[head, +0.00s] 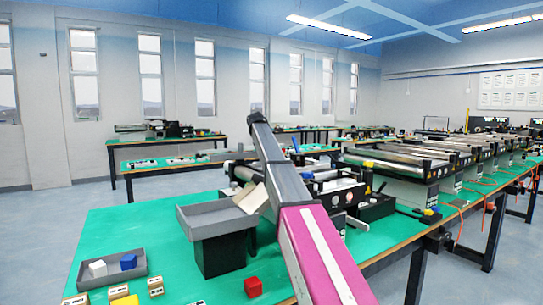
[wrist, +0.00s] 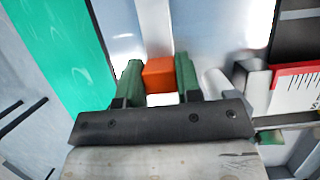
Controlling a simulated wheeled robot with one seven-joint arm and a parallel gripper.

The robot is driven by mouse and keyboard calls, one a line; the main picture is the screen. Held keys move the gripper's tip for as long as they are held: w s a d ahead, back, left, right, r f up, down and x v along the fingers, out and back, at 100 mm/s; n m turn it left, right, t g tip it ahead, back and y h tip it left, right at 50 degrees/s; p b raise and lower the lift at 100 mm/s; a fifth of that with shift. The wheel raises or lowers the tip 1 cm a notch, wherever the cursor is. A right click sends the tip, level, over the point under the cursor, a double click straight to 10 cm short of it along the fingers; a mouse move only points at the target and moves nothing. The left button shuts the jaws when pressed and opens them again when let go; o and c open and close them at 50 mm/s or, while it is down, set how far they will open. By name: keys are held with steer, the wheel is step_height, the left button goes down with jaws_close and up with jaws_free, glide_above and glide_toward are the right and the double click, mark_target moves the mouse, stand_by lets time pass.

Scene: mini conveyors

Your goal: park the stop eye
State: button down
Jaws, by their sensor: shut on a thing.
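In the wrist view my gripper (wrist: 159,77) has its two green fingers closed on an orange block (wrist: 158,74), one finger against each side. A pale metallic surface, partly a bright strip, lies beyond the block. I cannot tell whether the block touches it. In the head view my arm's pink and grey links cross the middle, and the gripper and held block are hidden. The mini conveyor (head: 335,190) shows partly behind my arm. I cannot pick out for certain which part is the stop eye; the orange block may be its body.
A grey tray (head: 107,283) holding a white and a blue cube lies on the green table (head: 130,222). A red cube (head: 253,287) and several small labelled blocks sit nearby. A tilted grey bin (head: 212,220) stands left of my arm. A red-edged scale (wrist: 296,88) shows at right.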

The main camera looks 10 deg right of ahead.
mark_target(258, 163)
steer(key=s+a, duration=0.1)
steer(key=a, duration=0.3)
steer(key=s+a, duration=0.1)
steer(key=a, duration=0.1)
steer(key=shift+s+a, duration=0.15)
steer(key=shift+s, duration=0.2)
steer(key=c, duration=0.8)
jaws_free()
steer(key=shift+a, duration=0.15)
steer(key=v, duration=1)
steer(key=shift+r, duration=0.4)
steer(key=shift+s, duration=0.15)
